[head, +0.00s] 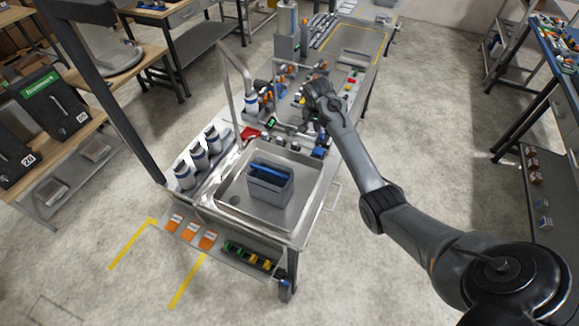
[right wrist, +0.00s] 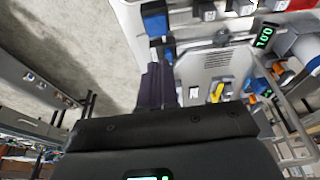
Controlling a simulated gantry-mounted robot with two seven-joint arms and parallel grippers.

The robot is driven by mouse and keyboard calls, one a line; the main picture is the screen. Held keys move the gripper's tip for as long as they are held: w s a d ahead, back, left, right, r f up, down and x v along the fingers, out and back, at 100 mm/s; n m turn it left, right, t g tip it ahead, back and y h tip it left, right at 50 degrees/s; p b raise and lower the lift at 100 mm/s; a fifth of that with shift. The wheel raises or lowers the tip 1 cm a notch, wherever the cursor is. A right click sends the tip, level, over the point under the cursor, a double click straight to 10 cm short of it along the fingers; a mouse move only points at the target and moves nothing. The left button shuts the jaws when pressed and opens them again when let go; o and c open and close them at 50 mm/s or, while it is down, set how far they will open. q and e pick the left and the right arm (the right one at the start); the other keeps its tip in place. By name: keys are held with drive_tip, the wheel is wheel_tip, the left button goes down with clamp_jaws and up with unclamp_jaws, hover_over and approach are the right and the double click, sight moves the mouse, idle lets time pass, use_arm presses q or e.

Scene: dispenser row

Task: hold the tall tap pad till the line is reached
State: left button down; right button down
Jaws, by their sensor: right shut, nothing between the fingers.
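A tall curved grey pipe (head: 235,62), which looks like the tall tap, rises at the left edge of the bench. A white and blue bottle (head: 251,104) stands below its bend. I cannot pick out the tap's pad or a fill line. A grey container (head: 268,186) with something blue in it sits in the sink basin (head: 229,197). My right gripper (head: 311,112) is over the middle of the bench, right of the pipe and apart from it. In the right wrist view its fingers (right wrist: 155,85) are shut and empty. My left gripper is out of view.
Several dark-capped bottles (head: 199,158) stand in a rack left of the basin. A small green-lit display (head: 271,122) sits behind the basin; a similar display reads 100 in the right wrist view (right wrist: 263,37). Small fittings crowd the bench beyond. Bare floor lies right of the bench.

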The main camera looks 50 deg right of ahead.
drive_tip(key=shift+s+r+b, duration=0.2)
drive_tip(key=shift+r+b, duration=0.3)
drive_tip(key=shift+r, duration=0.05)
drive_tip(key=shift+d, duration=0.1)
approach(320, 149)
drive_tip(key=x, duration=0.5)
drive_tip(key=shift+w+d, duration=0.1)
drive_tip(key=shift+d, duration=0.05)
drive_tip(key=shift+f, duration=0.7)
